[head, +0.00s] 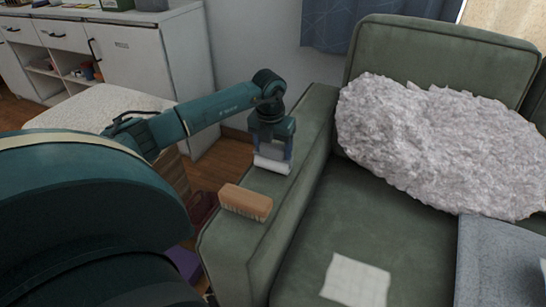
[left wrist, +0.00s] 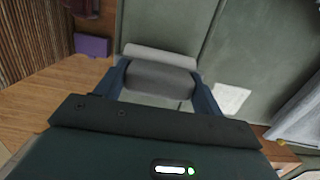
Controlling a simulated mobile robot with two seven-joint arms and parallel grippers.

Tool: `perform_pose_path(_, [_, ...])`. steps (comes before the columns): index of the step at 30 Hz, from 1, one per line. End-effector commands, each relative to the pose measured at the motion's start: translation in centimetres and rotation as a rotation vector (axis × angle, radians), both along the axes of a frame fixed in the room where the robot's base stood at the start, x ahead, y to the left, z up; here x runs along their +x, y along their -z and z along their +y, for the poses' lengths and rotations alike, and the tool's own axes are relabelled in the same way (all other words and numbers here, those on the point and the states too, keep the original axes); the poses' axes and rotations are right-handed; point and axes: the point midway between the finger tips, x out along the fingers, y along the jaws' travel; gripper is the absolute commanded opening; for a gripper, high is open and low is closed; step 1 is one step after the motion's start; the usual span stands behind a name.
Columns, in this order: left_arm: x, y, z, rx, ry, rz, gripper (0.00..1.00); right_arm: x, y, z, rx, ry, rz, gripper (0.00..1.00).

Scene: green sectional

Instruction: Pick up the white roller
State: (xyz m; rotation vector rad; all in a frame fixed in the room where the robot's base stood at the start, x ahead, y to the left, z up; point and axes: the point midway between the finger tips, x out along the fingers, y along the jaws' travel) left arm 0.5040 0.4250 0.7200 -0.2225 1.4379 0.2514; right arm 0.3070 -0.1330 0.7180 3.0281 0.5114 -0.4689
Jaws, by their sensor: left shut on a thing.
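The white roller (head: 273,164) is at the sofa's left armrest in the head view, between the fingers of my left gripper (head: 272,150). In the left wrist view the roller (left wrist: 160,54) shows as a pale cylinder lying across the fingertips, with a darker grey part nearer the camera. My left gripper (left wrist: 160,82) is shut on it, one blue finger at each side. The gripper points down over the armrest top. Whether the roller touches the armrest I cannot tell. My right gripper is not in view.
A wooden brush (head: 246,202) lies on the armrest (head: 240,236) in front of the roller. A fluffy pale cushion (head: 440,140), a white cloth square (head: 356,281) and a grey blanket (head: 500,262) are on the green sofa. A white cabinet (head: 150,60) stands at the back left.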

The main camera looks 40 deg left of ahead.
Motion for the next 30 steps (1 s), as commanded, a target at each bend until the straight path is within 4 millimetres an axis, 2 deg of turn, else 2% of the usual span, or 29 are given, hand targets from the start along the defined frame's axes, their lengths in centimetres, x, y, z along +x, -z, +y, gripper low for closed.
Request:
perform_pose_path(1, [0.0, 0.0, 0.0, 0.0, 0.0, -0.001, 0.57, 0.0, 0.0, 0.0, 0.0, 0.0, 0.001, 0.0])
perform_pose_path(6, [0.0, 0.0, 0.0, 0.0, 0.0, -0.001, 0.43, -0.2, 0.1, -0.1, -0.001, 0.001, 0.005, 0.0])
perform_pose_path(14, [0.1, -0.3, 0.0, 0.0, 0.0, -0.002, 0.43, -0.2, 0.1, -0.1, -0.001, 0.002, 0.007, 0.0])
perform_pose_path(17, [0.1, -1.5, 0.1, 0.001, -0.001, -0.006, 0.43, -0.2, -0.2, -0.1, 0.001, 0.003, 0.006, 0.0])
perform_pose_path(24, [0.1, -6.4, 0.0, 0.001, -0.001, -0.006, 0.43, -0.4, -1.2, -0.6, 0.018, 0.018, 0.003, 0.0])
perform_pose_path(30, [0.1, -9.3, 0.0, 0.0, 0.0, -0.003, 0.43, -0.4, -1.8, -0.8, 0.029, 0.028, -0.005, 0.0])
